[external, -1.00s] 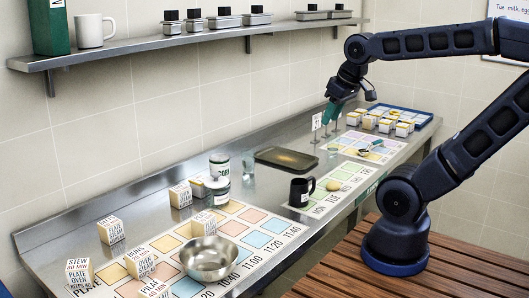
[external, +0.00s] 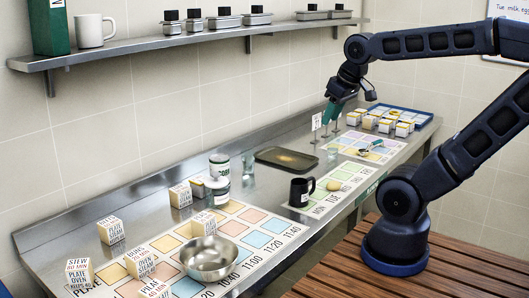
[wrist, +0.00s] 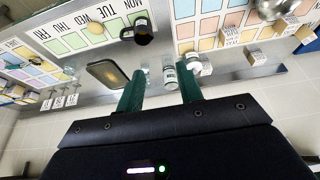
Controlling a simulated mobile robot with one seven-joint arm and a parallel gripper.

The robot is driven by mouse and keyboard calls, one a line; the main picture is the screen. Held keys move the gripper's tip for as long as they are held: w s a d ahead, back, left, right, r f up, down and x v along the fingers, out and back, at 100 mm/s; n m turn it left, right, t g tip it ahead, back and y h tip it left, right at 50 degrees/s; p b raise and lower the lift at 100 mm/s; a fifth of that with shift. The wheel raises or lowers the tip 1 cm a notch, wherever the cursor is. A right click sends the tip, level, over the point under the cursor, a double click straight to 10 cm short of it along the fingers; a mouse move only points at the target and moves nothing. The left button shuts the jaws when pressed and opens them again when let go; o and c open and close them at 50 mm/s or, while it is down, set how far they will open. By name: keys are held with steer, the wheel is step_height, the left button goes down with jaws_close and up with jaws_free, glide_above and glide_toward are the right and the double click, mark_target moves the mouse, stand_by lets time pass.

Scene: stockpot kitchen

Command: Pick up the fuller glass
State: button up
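A clear glass (external: 248,165) stands on the steel counter between the labelled jars and the dark tray. A second small clear glass (external: 332,150) seems to stand farther right, by the weekday mat. The level in each is too small to tell. My gripper (external: 334,112), with green fingers, hangs above the right part of the counter, apart from both glasses. In the wrist view its two fingers (wrist: 160,70) are spread with nothing held between them. A faint clear glass (wrist: 146,74) shows there near the left fingertip, beside a white jar (wrist: 169,76).
White jars (external: 219,167), a dark tray (external: 287,159) and a black mug (external: 301,192) stand around the left glass. Small sign stands (external: 316,122) are close to my gripper. A metal bowl (external: 209,260) and several labelled boxes are at the left. A shelf (external: 190,42) runs above.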

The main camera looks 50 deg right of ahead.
steer(key=o, duration=0.9)
steer(key=m+g, duration=0.5)
steer(key=m, duration=1.2)
glide_above(248, 155)
steer(key=w+d, duration=0.2)
step_height(248, 155, down, 19)
steer(key=shift+d+f, duration=0.15)
steer(key=shift+f, duration=4.85)
